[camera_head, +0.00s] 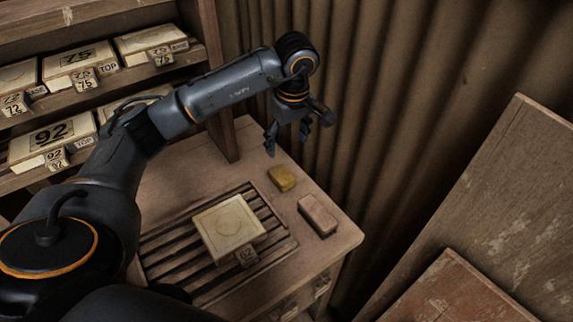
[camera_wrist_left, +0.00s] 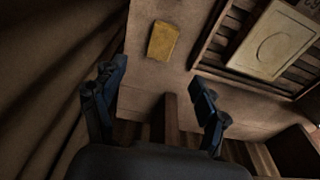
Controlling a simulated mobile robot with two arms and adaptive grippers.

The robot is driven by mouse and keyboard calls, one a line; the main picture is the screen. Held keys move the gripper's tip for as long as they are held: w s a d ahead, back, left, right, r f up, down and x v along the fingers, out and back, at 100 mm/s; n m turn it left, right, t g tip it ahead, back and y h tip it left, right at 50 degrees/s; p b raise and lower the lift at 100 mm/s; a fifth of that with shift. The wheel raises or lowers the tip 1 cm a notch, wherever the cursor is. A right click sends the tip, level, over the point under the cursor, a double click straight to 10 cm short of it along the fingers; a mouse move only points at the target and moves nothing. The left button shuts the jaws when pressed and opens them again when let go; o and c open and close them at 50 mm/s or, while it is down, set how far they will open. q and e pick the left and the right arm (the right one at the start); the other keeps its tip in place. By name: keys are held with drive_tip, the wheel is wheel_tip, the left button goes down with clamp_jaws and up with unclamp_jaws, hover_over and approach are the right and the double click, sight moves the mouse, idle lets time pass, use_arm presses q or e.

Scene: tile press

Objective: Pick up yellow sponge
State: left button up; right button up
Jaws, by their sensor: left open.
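The yellow sponge (camera_head: 282,179) lies on the wooden table, near its back right side and beside the slatted rack. My left gripper (camera_head: 288,143) is open and empty above the table, a little behind and above the sponge. In the left wrist view the sponge (camera_wrist_left: 163,41) lies beyond the fingertips, roughly between their lines, with a clear gap. Both fingers of the left gripper (camera_wrist_left: 160,88) show spread wide there. My right gripper is in neither view.
A pinkish-brown block (camera_head: 318,215) sits just right of the sponge. A shelf of numbered boxes (camera_head: 80,60) stands at left. A corrugated wall (camera_head: 375,100) rises behind the table.

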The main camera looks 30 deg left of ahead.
use_arm(q)
approach(282, 175)
drive_tip(key=shift+d+f+p, duration=0.2)
drive_tip(key=shift+f+p, duration=0.1)
drive_tip(key=shift+f, duration=0.2)
drive_tip(key=f, duration=0.3)
drive_tip(key=shift+w+a+f, duration=0.15)
drive_tip(key=shift+w+a, duration=0.05)
drive_tip(key=shift+a+f+p, duration=0.1)
drive_tip(key=shift+f+p, duration=0.3)
drive_tip(key=shift+f, duration=0.15)
drive_tip(key=f, duration=0.2)
drive_tip(key=f+p, duration=0.1)
drive_tip(key=shift+w+a+f, duration=0.1)
drive_tip(key=shift+a+f, duration=0.15)
drive_tip(key=shift+a, duration=0.05)
drive_tip(key=shift+a+f, duration=0.1)
drive_tip(key=shift+f, duration=0.35)
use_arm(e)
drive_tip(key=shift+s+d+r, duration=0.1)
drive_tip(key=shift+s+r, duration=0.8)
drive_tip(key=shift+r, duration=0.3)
use_arm(q)
drive_tip(key=shift+c, duration=0.2)
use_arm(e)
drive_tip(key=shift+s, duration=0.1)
use_arm(q)
drive_tip(key=c, duration=1)
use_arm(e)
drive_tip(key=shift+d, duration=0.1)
